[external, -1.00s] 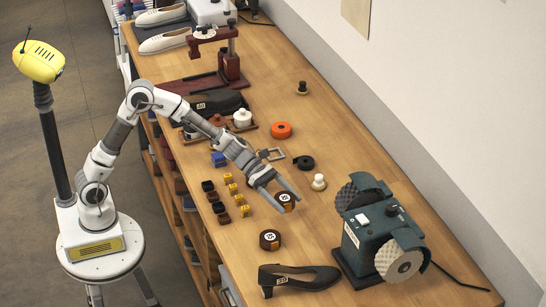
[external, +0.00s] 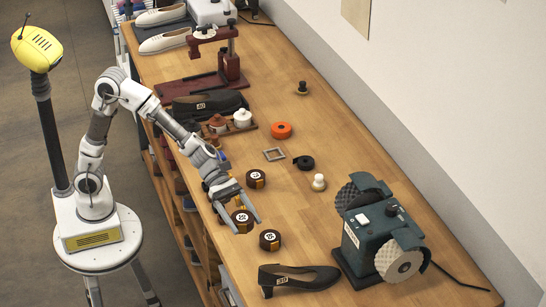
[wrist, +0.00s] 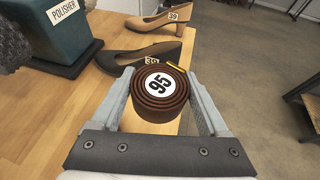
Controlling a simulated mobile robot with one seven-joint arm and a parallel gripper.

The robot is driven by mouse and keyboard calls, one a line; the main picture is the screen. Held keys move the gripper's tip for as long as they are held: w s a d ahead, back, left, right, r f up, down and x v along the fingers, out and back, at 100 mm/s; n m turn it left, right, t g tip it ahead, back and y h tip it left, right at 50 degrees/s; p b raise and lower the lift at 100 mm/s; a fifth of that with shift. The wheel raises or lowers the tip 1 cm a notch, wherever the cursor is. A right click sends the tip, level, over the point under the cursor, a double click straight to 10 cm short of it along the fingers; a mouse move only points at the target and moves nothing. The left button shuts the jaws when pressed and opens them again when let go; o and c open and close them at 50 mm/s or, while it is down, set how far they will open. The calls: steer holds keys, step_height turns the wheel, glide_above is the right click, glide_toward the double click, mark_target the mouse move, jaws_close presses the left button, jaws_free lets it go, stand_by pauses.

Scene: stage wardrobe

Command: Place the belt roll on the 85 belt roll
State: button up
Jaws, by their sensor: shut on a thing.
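My gripper (external: 245,212) is shut on a dark brown belt roll (external: 242,221) with a white disc. In the wrist view this roll (wrist: 160,92), labelled 95, sits between the two fingers (wrist: 160,100). A second belt roll (external: 270,240) stands on the bench just right of and nearer than the held one. A third belt roll (external: 256,179) lies farther back, beside my gripper. The numbers on these two are too small to read surely, so I cannot tell which is the 85 roll. The held roll appears raised above the bench.
A dark shoe (external: 298,277) lies at the bench's near end, and a green polisher (external: 380,235) stands at right. Bench between rolls and polisher is clear.

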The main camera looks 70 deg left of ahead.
steer(key=shift+s+d+r, duration=0.15)
steer(key=shift+s+d, duration=0.1)
steer(key=shift+s, duration=0.15)
steer(key=shift+w+a+f, duration=0.1)
steer(key=shift+w+f, duration=0.1)
steer(key=shift+f, duration=0.1)
steer(key=b, duration=0.1)
glide_above(271, 237)
step_height(271, 237, down, 6)
steer(key=shift+f, duration=0.15)
steer(key=shift+f+b, duration=0.85)
steer(key=shift+f, duration=1.15)
steer(key=shift+f, duration=0.25)
steer(key=o, duration=1.3)
steer(key=shift+r, duration=0.15)
